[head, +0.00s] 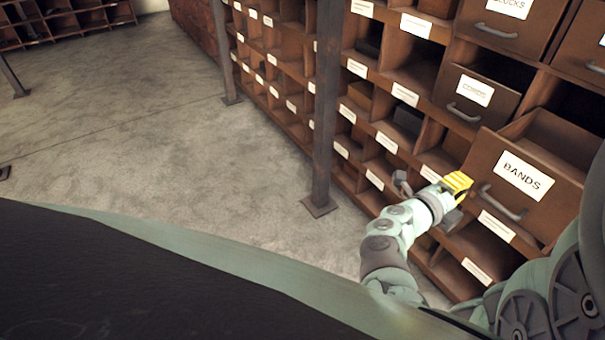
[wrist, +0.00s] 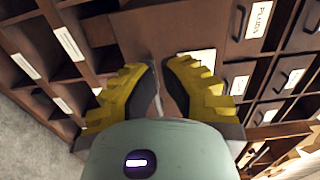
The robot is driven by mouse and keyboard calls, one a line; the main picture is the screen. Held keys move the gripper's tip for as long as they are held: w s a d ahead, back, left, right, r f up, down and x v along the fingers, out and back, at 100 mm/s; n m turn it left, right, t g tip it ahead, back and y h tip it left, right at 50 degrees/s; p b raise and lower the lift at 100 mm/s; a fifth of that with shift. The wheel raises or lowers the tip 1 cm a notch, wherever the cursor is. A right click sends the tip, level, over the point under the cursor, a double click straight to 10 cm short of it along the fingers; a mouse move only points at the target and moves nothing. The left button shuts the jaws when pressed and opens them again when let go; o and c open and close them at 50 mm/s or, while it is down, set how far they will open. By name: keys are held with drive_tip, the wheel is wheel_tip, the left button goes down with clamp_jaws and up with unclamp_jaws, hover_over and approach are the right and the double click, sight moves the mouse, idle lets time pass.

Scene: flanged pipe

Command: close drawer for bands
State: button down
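The bands drawer (head: 545,207) is at the right of the head view, pulled out, with its open top showing behind the front. Its white label reads BANDS, and a grey curved handle (head: 503,204) sits below the label. My gripper (head: 466,180) has yellow fingers and is at the left edge of the drawer front, close to the handle's left end. In the wrist view my gripper (wrist: 160,66) has its fingertips close together with a narrow gap. The brown drawer front shows between them. I cannot tell whether the fingers touch the handle.
A wooden cabinet of labelled cubbies and drawers surrounds the bands drawer. Another drawer (head: 475,95) above it also stands partly out. A dark metal post (head: 325,100) stands left of my arm. The concrete floor (head: 150,130) at left is clear.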

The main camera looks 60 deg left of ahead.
sight(481, 172)
drive_tip(key=w, duration=0.7)
drive_tip(key=shift+d, duration=0.1)
